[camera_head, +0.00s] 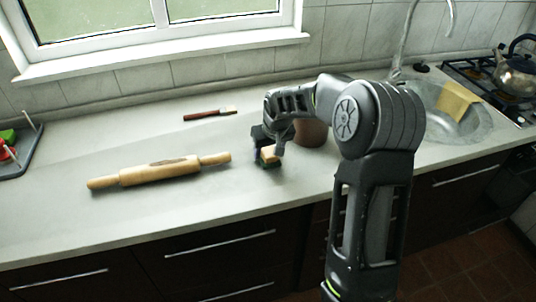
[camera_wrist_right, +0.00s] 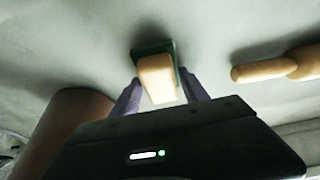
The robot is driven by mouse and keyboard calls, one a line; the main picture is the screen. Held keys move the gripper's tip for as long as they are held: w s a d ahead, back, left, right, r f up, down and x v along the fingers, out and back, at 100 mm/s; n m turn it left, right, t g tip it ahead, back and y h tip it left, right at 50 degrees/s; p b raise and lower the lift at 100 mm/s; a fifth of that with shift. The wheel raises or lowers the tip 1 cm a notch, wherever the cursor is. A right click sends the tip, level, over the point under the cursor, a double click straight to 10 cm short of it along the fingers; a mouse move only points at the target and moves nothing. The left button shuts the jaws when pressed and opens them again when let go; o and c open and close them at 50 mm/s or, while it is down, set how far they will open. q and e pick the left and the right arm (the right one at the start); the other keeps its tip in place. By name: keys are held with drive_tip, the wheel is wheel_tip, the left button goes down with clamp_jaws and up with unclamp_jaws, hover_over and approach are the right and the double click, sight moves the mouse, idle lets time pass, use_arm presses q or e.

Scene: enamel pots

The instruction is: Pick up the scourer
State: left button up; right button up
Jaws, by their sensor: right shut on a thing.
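The scourer (camera_head: 268,156) is a small block with a yellowish body and a dark green layer. It sits at the middle of the counter in the head view, partly hidden by my gripper. In the right wrist view the scourer (camera_wrist_right: 157,78) is between the two fingers, its green side toward the counter. My right gripper (camera_head: 268,150) is shut on it, low over the counter; I cannot tell whether the scourer touches the surface. In the wrist view the right gripper (camera_wrist_right: 160,95) has one finger on each side of the block. My left gripper is not in view.
A wooden rolling pin (camera_head: 160,171) lies to the left. A brush with a red handle (camera_head: 209,114) lies behind. A brown pot (camera_head: 311,133) stands close to the right of my gripper. The sink (camera_head: 470,127) with a yellow cloth (camera_head: 458,101) is farther right.

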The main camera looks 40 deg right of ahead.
sight(268, 148)
drive_tip(key=c, duration=0.4)
drive_tip(key=shift+r, duration=0.1)
wheel_tip(268, 148, up, 10)
drive_tip(key=shift+f+b, duration=0.1)
drive_tip(key=shift+b, duration=0.45)
drive_tip(key=o, duration=0.8)
drive_tip(key=c, duration=0.6)
drive_tip(key=shift+c, duration=0.2)
